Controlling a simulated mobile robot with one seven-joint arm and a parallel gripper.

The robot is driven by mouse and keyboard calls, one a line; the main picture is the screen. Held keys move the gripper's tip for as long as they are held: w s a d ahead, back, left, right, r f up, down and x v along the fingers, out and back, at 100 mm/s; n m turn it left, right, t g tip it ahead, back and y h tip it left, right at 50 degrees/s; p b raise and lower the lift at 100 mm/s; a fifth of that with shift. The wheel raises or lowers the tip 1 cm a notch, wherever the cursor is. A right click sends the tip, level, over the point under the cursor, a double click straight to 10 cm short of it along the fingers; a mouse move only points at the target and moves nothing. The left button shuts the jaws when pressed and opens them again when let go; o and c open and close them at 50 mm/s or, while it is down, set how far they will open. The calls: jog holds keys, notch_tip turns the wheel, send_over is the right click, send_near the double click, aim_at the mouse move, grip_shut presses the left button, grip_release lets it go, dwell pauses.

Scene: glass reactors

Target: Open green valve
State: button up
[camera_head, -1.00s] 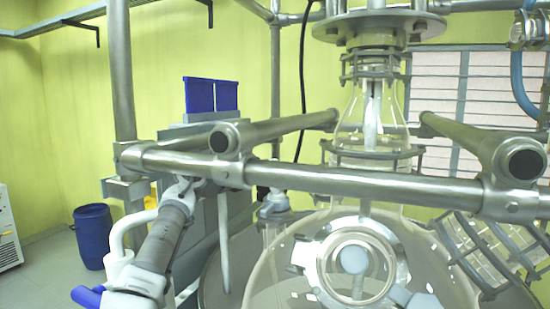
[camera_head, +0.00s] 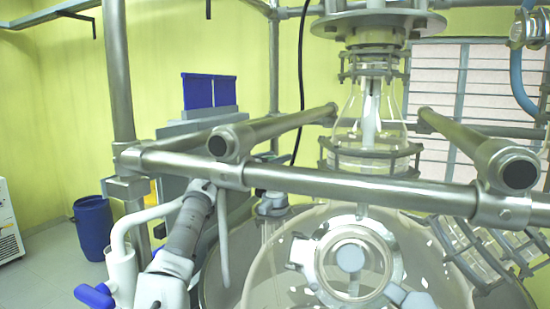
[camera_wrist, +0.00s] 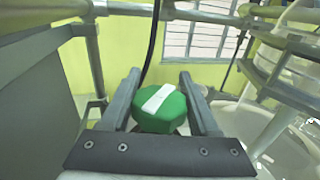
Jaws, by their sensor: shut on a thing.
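The green valve (camera_wrist: 160,112) is a faceted green knob with a white bar marking across its top, seen in the wrist view. The white bar lies at a slant, from lower left to upper right. My gripper (camera_wrist: 159,88) has one finger on each side of the knob and is shut on it. In the head view the green valve does not show. There my arm reaches up behind the front steel rail, and the fingers are hidden.
A horizontal steel rail (camera_head: 300,182) crosses in front of my arm. A glass reactor (camera_head: 310,235) stands to the right. A blue-handled valve (camera_head: 95,296) on a white pipe (camera_head: 122,268) is at lower left. A blue barrel (camera_head: 92,228) stands on the floor at far left.

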jog(key=c, duration=0.5)
jog(key=shift+n+y+b, duration=0.3)
jog(key=shift+y+b, duration=0.1)
jog(key=shift+b, duration=0.6)
jog(key=shift+t+y+b, duration=0.3)
jog(key=shift+t+b, duration=0.05)
jog(key=shift+t, duration=0.05)
jog(key=shift+w+a+n+t+y+b, duration=0.1)
jog(key=shift+n+t+y+b, duration=0.3)
jog(key=shift+n+y+b, duration=0.55)
jog(key=shift+w+a+r+n+t+y+b, duration=0.1)
jog(key=shift+a+n+t+y+b, duration=0.1)
jog(key=shift+n+t+y+b, duration=0.75)
jog(key=shift+a+r+g+y+b, duration=0.1)
jog(key=shift+a+g+y+b, duration=0.2)
jog(key=shift+y, duration=0.6)
